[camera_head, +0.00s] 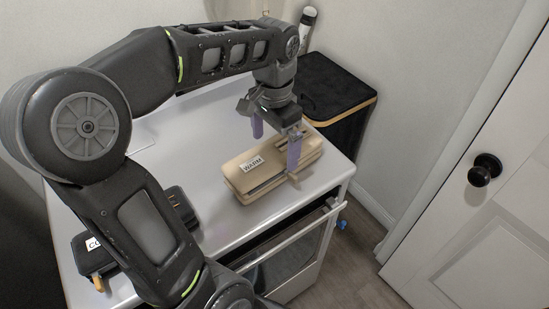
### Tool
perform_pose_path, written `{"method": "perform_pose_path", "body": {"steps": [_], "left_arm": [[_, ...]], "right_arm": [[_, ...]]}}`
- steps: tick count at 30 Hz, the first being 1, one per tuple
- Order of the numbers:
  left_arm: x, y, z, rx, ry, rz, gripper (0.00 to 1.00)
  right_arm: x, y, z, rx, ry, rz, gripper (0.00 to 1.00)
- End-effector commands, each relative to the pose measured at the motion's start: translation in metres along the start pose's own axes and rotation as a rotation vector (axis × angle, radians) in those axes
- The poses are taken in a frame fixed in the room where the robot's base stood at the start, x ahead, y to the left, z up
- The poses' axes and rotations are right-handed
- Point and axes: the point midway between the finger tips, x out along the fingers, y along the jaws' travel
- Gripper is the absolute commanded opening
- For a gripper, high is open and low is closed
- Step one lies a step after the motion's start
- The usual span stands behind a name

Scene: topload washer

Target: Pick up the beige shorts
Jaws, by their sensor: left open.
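A beige folded bundle (242,186), which looks like the beige shorts, lies on the white top (190,140) of an appliance near its right front edge. A white paper label with dark lettering shows on its upper side. My left gripper (276,141) is over the far right end of the bundle. Its two purple fingers are spread apart. The nearer finger overlaps the bundle in the picture, and the farther one is beyond its back edge. I cannot tell whether either finger touches it. My right gripper is not in view.
A dark folded item (97,248) with a white label lies at the left front, partly hidden by my arm. A black bin (333,84) with a wooden rim stands behind right. A white door (490,235) with a black knob is at right. The white top's middle is clear.

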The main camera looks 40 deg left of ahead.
Motion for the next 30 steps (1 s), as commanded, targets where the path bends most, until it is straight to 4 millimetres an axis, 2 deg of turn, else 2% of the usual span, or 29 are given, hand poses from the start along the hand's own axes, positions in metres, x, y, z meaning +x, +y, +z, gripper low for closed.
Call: {"method": "perform_pose_path", "body": {"steps": [10, 30], "left_arm": [[-0.0004, 0.0001, -0.0001, 0.000, 0.000, 0.000, 1.00], [-0.0004, 0.0001, -0.0001, 0.000, 0.000, 0.000, 0.45]], "right_arm": [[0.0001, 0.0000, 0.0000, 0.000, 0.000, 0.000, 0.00], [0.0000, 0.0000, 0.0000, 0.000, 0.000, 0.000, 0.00]]}}
